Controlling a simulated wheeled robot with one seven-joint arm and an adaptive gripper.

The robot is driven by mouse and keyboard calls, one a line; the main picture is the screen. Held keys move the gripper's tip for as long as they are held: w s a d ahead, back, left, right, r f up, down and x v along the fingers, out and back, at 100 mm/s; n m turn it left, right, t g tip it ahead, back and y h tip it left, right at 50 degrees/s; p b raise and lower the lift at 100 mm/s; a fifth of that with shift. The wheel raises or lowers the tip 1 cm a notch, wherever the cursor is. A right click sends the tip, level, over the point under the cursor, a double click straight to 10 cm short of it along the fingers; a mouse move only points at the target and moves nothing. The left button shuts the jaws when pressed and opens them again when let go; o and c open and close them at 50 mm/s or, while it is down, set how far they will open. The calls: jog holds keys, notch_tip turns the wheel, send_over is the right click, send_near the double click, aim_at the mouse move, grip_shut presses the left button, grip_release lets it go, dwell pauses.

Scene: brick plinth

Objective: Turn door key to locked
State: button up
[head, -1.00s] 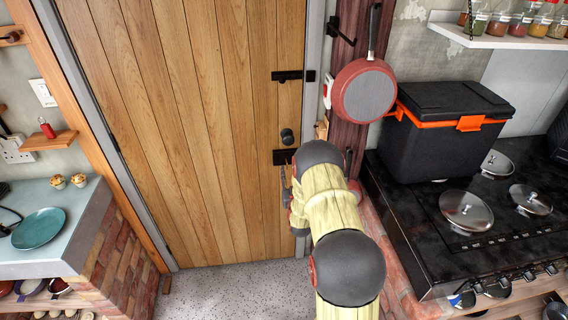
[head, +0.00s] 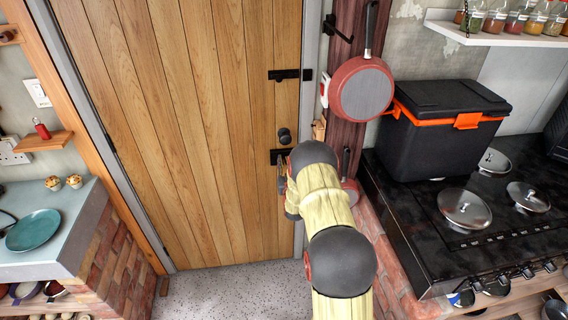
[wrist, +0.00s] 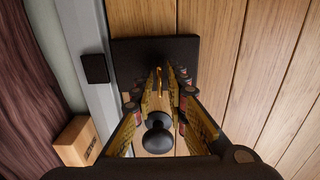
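The wooden door (head: 200,120) is closed in its frame. A black lock plate (head: 275,157) sits low on its right side, below a round dark knob (head: 284,135). In the wrist view, the lock plate (wrist: 190,52) is straight ahead, with a small brass-coloured key (wrist: 157,78) standing out from it. My gripper (wrist: 160,82) points at the plate, its yellow-padded fingers either side of the key. A narrow gap seems to remain between fingertips and key. The knob (wrist: 158,138) shows between the fingers, nearer the camera. In the head view my arm hides most of the gripper and the key.
A black bolt (head: 285,75) is on the door above the knob. Right of the frame, a red pan (head: 361,90) hangs on a dark wooden post (head: 345,135). A black cooler box (head: 445,130) stands on the stove (head: 450,220). The floor (head: 225,290) before the door is clear.

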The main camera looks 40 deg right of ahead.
grip_shut()
jog(key=shift+m+b, duration=0.3)
jog(key=shift+b, duration=0.05)
jog(key=shift+s+d+f+m+b, duration=0.1)
jog(key=shift+d+f+m+b, duration=0.1)
jog(key=shift+m+b, duration=2.15)
jog(key=shift+s+d+f+m+b, duration=0.15)
jog(key=shift+m+b, duration=1.05)
jog(key=shift+m, duration=2.2)
jog(key=shift+s+d+f+m+b, duration=0.1)
jog(key=shift+d+f+m+b, duration=0.1)
jog(key=shift+m+b, duration=2.15)
jog(key=shift+m+p, duration=0.5)
jog(key=shift+m, duration=0.2)
jog(key=shift+o, duration=1.2)
grip_release()
jog(key=shift+o, duration=0.2)
